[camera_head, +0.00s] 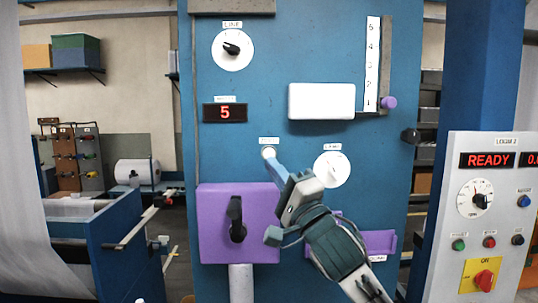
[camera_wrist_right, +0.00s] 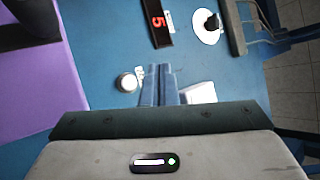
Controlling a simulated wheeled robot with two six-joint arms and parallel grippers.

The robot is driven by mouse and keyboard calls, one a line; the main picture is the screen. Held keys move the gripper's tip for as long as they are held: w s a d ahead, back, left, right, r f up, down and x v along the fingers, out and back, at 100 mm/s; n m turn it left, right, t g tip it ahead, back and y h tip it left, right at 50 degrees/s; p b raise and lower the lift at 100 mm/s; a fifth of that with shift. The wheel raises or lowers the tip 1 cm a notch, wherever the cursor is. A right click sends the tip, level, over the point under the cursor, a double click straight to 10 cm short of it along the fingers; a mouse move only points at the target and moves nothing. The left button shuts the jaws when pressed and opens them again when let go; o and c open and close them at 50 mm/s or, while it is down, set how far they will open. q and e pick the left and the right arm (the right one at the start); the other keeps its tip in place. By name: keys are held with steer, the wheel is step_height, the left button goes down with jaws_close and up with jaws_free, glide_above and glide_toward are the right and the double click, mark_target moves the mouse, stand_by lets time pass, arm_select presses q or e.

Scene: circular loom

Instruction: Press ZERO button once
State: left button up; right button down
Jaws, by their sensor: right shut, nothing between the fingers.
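A small round white button (camera_head: 268,153) sits on the blue panel under a small label that is too small to read surely. It also shows in the right wrist view (camera_wrist_right: 128,83), where its face is uncovered. My right gripper (camera_head: 271,162) is shut and empty, its blue fingers pointing at the panel. In the head view the fingertips overlap the button's lower edge. In the right wrist view the fingertips (camera_wrist_right: 161,69) lie beside the button, to its right. I cannot tell whether they touch the panel. My left gripper is not in view.
A white dial (camera_head: 332,170) is right of the button, and a purple box (camera_head: 215,225) with a black handle is below left. A red "5" display (camera_head: 225,113) and a selector knob (camera_head: 232,49) are above. A control box (camera_head: 460,230) reading READY stands at right.

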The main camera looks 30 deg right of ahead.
mark_target(269, 153)
steer(key=w+d+p, duration=0.1)
steer(key=w+d, duration=0.3)
steer(key=w, duration=0.3)
steer(key=shift+d, duration=0.15)
stand_by(2.0)
steer(key=shift+w+d, duration=0.2)
steer(key=shift+w, duration=0.15)
steer(key=shift+w+d, duration=0.1)
steer(key=shift+w, duration=0.05)
stand_by(0.4)
steer(key=shift+d+r, duration=0.25)
stand_by(1.0)
